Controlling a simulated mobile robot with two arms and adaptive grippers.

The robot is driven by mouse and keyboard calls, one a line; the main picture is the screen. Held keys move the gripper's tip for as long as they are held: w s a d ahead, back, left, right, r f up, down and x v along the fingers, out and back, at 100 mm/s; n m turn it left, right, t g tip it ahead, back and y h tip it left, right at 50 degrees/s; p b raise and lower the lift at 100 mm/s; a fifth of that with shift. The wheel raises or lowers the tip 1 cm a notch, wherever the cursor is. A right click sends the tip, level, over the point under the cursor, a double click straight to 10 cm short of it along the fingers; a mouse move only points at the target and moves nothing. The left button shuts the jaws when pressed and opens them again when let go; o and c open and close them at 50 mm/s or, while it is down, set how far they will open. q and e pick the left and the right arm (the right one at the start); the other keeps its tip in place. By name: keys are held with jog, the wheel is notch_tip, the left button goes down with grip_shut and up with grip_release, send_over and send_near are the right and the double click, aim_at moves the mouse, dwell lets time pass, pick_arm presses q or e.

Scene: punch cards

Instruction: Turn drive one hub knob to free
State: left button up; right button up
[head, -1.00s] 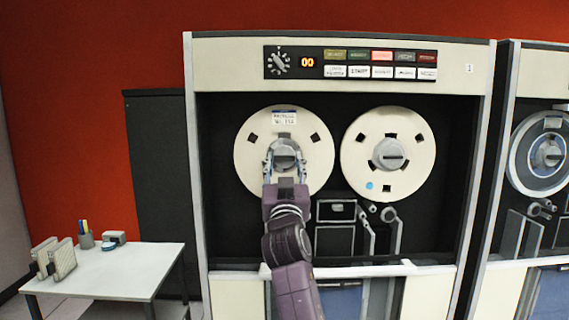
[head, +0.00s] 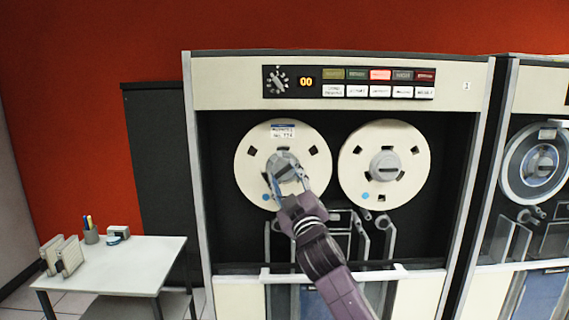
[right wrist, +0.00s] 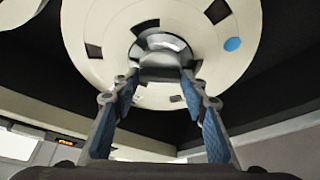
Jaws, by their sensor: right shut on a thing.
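Drive one is the cream cabinet (head: 330,75) marked "1" at its top right. The grey hub knob (head: 284,163) is at the centre of its left cream reel (head: 245,170), which has a label at the top. My right gripper (head: 287,176) comes up from the lower right, tilted, and is shut on the knob. In the right wrist view, the two fingers (right wrist: 160,77) lie on either side of the knob (right wrist: 163,60); the fingers hide part of its rim. My left gripper is not in view.
The right reel (head: 352,170) with its own grey hub is close beside. A button panel (head: 378,83) is above the reels. A cream rail (head: 390,274) crosses below. A second drive (head: 535,85) stands at right, a white table (head: 125,260) at left.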

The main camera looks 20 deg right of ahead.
jog(key=n, duration=0.2)
jog(key=n+y+p, duration=0.1)
jog(key=shift+d+r+n+g+y, duration=0.1)
jog(key=shift+r+n+g+y, duration=0.05)
jog(key=shift+n+g+y, duration=0.2)
jog(key=n+g, duration=0.1)
jog(key=n, duration=0.1)
jog(key=n+y, duration=0.1)
jog(key=n, duration=0.1)
jog(key=shift+s+n+g, duration=0.1)
jog(key=shift+n+g, duration=0.25)
jog(key=shift+c, duration=0.3)
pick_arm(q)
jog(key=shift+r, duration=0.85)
pick_arm(e)
jog(key=shift+o, duration=0.2)
jog(key=shift+r+n+g, duration=0.1)
jog(key=shift+n+g, duration=0.4)
jog(key=shift+n, duration=1)
jog(key=o, duration=1.2)
jog(key=shift+c, duration=0.2)
jog(key=s+d, duration=0.1)
jog(key=s, duration=1)
jog(key=shift+s+d, duration=0.15)
jog(key=shift+s, duration=0.2)
